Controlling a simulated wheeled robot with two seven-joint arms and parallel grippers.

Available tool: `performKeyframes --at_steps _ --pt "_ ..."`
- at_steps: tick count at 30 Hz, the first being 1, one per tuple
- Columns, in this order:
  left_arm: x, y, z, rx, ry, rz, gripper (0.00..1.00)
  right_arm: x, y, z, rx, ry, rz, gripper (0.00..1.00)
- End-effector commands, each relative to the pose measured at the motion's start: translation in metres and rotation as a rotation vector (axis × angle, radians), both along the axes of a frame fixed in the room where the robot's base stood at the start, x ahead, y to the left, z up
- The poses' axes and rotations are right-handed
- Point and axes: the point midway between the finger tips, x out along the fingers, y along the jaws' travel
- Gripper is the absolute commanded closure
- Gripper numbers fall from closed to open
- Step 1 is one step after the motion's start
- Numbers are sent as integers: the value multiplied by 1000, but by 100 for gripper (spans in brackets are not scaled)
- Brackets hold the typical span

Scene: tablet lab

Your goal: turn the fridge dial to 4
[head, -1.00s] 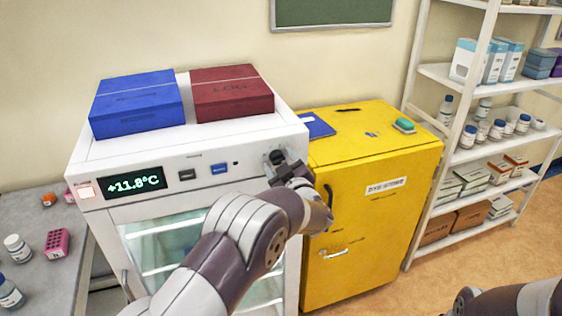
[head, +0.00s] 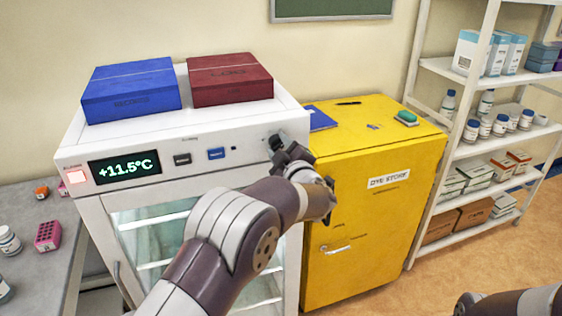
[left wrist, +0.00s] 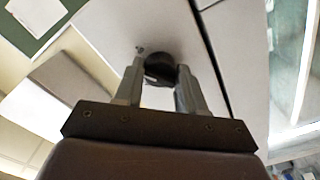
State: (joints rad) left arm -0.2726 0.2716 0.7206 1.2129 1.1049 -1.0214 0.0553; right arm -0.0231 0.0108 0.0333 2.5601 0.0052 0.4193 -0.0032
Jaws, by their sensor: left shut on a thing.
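The white fridge (head: 90,213) has a control panel along its top front. Its dark round dial (left wrist: 159,66) shows between my fingers in the left wrist view, and its numbers cannot be read. In the head view the dial (head: 274,142) is partly hidden by my left gripper (head: 280,150), which is at the panel's right end. My left gripper is shut on the dial, one finger on each side. The fridge display (head: 125,170) reads +11.5°C. My right arm shows at the lower right, but its gripper is out of view.
A blue box (head: 130,92) and a red box (head: 230,80) lie on the fridge. A yellow cabinet (head: 350,235) stands close on the right. A white shelf rack (head: 432,130) stands farther right. A grey bench (head: 35,255) with small containers is at the left.

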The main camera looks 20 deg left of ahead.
Motion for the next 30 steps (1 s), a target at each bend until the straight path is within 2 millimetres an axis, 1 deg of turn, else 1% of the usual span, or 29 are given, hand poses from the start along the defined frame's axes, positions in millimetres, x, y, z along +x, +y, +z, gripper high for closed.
performKeyframes --at_steps 1,9,18,30 --pt "0 1 -6 -35 -32 2 91 0 0 -18 0 0 0 57" --pt "0 1 -5 -248 -176 1 91 0 0 -61 0 0 0 57" --pt "0 1 -4 -485 -337 0 91 0 0 -104 0 0 0 57" --pt "0 1 -3 -797 -546 0 91 0 0 -152 0 0 0 57"
